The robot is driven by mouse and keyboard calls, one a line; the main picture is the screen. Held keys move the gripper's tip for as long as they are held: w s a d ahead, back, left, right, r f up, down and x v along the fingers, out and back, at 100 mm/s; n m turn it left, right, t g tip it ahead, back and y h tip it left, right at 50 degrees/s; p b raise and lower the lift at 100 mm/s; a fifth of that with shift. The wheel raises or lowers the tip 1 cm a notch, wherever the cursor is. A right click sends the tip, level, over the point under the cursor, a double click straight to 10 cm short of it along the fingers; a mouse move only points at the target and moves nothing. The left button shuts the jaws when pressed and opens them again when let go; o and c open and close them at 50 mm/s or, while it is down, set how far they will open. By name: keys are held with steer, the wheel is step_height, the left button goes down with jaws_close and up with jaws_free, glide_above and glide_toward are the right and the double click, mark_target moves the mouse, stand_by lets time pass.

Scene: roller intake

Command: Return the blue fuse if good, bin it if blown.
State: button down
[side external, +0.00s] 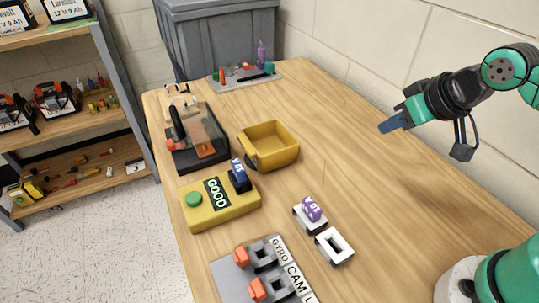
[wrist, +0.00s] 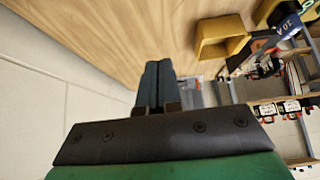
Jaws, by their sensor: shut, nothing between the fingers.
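The blue fuse (side external: 238,172) stands upright in the socket of the yellow tester (side external: 207,214), whose display reads "GOOD". A green button (side external: 193,199) is on the tester's left end. In the wrist view the blue fuse (wrist: 288,27) shows at the upper right. My gripper (side external: 391,124) is shut and empty, up above the right side of the table, well away from the fuse. Its closed fingers (wrist: 157,84) show in the wrist view. A yellow open bin (side external: 282,158) sits behind the tester. An empty white holder (side external: 334,246) lies in front, right of centre.
A purple fuse (side external: 312,209) sits in a second white holder beside the empty one. A grey panel (side external: 232,279) with orange levers and labels is at the front. A black device (side external: 185,161) with a lever stands back left. The table's right side is clear.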

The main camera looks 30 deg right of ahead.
steer(key=c, duration=1.5)
jaws_free()
steer(key=o, duration=0.9)
steer(key=shift+c, duration=0.2)
